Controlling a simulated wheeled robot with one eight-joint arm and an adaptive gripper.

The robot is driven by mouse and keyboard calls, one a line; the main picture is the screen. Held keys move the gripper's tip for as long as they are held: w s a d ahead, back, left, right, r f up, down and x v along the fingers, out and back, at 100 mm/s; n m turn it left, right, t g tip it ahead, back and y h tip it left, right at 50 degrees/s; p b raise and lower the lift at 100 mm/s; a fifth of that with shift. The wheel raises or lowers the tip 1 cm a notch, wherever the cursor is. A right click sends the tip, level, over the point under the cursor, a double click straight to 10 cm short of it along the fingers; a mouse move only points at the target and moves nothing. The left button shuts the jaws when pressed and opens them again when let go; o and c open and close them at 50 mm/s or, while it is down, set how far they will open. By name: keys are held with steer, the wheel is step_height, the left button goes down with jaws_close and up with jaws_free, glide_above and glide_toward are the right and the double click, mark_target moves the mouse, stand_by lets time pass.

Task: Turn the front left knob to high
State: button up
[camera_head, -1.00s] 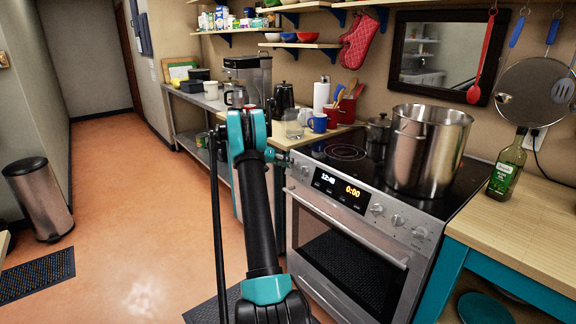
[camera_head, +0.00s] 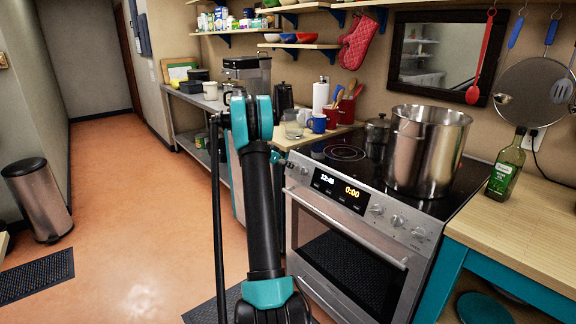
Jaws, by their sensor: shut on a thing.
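The stove (camera_head: 345,235) has a steel front panel with a clock display and knobs. Two knobs (camera_head: 376,209) sit right of the display, with another farther right. The front left knob (camera_head: 303,171) is at the panel's left end, small and partly crowded by my arm. My gripper (camera_head: 282,160) is at that left end, mostly hidden behind my own black and teal arm. Only a small part of it shows, shut at the knob. The knob's pointer and setting are too small to read.
A large steel pot (camera_head: 424,150) stands on the right of the cooktop, with a smaller pot (camera_head: 377,138) behind it. A wooden counter with an oil bottle (camera_head: 506,165) is at right. Mugs and a paper roll (camera_head: 320,97) stand behind left.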

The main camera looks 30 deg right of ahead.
steer(key=shift+m, duration=0.3)
stand_by(0.4)
steer(key=o, duration=1.2)
steer(key=shift+c, duration=0.2)
steer(key=v, duration=1.2)
steer(key=shift+s, duration=0.2)
